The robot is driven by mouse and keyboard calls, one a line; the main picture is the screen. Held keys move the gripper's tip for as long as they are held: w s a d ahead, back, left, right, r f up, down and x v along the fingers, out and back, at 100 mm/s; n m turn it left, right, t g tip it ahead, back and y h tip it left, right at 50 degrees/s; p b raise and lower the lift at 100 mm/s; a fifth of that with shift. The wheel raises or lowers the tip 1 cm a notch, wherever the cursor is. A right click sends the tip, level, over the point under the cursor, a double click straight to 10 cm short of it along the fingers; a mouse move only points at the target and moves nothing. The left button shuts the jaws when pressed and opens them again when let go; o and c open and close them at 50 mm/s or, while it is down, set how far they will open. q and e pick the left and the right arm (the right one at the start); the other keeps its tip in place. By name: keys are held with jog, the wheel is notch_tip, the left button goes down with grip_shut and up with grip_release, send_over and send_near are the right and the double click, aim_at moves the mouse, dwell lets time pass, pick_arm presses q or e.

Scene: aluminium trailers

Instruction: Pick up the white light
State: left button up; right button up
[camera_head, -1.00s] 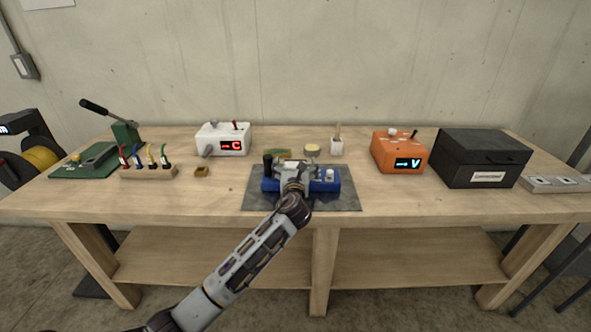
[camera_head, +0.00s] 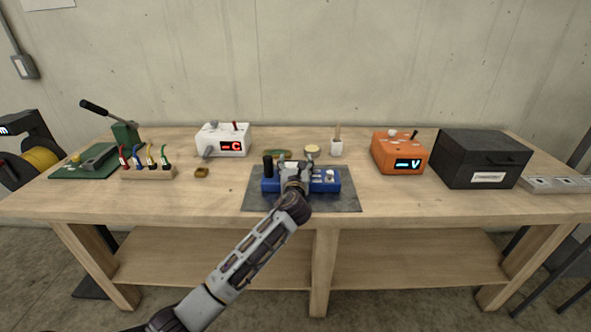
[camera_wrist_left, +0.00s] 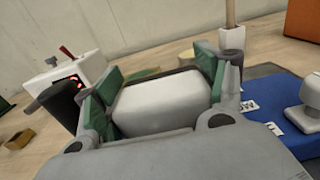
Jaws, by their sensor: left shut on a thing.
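The white light (camera_wrist_left: 163,104) is a pale rounded block between the green finger pads of my left gripper (camera_wrist_left: 155,90) in the left wrist view. The gripper is shut on it. In the head view my left gripper (camera_head: 296,162) is over the middle of the blue base (camera_head: 327,186), and the light is mostly hidden by the gripper. I cannot tell whether the light touches the base. A black post (camera_head: 268,168) stands at the base's left end and a white knob (camera_head: 329,174) at its right end. My right gripper is not in view.
The base lies on a grey mat (camera_head: 343,203). A white box with a red display (camera_head: 222,140) is behind left, an orange box (camera_head: 399,152) right, and a black box (camera_head: 481,158) farther right. A small white holder (camera_head: 336,148) stands behind. The front table edge is clear.

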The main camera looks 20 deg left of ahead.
aim_at(295, 161)
pick_arm(q)
jog(key=shift+c, duration=1.5)
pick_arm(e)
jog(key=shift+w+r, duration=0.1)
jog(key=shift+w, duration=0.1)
pick_arm(q)
jog(key=shift+r, duration=0.15)
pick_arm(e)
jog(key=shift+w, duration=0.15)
pick_arm(q)
jog(key=shift+r, duration=0.5)
notch_tip(295, 161, up, 8)
jog(key=shift+f+p, duration=0.15)
jog(key=shift+p, duration=0.8)
jog(key=shift+r, duration=0.55)
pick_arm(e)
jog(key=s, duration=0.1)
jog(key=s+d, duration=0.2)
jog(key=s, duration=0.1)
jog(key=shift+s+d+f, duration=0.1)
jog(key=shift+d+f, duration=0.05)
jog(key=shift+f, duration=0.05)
